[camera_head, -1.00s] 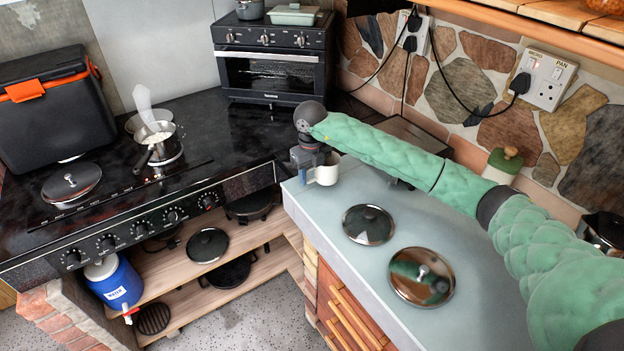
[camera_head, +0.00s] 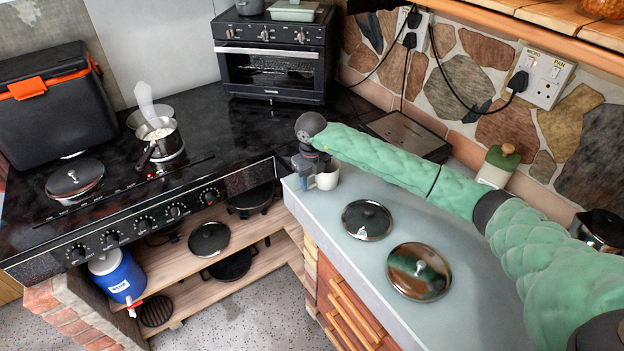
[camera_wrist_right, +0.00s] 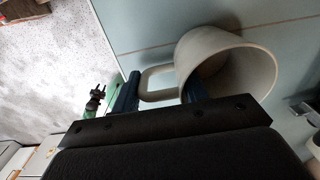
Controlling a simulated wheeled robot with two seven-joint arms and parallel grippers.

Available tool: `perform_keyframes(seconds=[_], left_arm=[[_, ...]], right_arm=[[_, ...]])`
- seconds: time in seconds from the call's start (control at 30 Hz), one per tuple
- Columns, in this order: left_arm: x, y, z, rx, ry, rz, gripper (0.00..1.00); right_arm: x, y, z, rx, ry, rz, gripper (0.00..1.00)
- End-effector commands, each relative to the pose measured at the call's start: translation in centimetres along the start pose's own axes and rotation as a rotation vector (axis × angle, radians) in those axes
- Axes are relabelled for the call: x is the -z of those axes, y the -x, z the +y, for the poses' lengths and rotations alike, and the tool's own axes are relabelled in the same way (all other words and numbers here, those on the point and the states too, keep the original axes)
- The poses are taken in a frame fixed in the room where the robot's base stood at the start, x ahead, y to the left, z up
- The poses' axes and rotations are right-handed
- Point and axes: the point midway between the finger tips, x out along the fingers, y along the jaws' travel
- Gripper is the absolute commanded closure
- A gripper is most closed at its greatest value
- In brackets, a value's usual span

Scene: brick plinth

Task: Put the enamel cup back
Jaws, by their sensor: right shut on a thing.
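The enamel cup (camera_head: 328,176) is a small off-white cup at the far left end of the pale counter. My right gripper (camera_head: 308,178) is beside it, on its left, and partly covers its handle. In the right wrist view the cup (camera_wrist_right: 232,62) shows its open mouth, and its loop handle lies between the two blue fingers of the gripper (camera_wrist_right: 160,92). The gripper is shut on the handle. I cannot tell whether the cup's base touches the counter. My left gripper is not in view.
Two round lids (camera_head: 367,220) (camera_head: 419,271) lie on the counter (camera_head: 345,263) in front of the cup. A flat dark appliance (camera_head: 408,135) is behind my right arm. The black stove (camera_head: 105,205) holds a saucepan (camera_head: 158,140). A toaster oven (camera_head: 272,65) stands at the back.

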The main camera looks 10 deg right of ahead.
Motion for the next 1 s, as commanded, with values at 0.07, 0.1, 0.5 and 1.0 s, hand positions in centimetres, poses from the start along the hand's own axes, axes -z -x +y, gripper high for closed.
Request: perform_keyframes(seconds=[0.07, 0.1, 0.5, 1.0], left_arm=[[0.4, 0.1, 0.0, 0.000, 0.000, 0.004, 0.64], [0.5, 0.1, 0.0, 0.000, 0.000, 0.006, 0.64], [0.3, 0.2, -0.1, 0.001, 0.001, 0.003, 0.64], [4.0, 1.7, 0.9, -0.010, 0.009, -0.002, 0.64]], right_arm=[[0.0, 0.0, 0.0, 0.000, 0.000, 0.000, 0.48], [0.0, 0.0, 0.0, 0.000, 0.000, 0.000, 0.40], [0.0, 0.2, 0.0, 0.000, 0.000, 0.000, 0.34], [-0.1, 4.6, 0.0, 0.001, 0.001, -0.003, 0.34]])
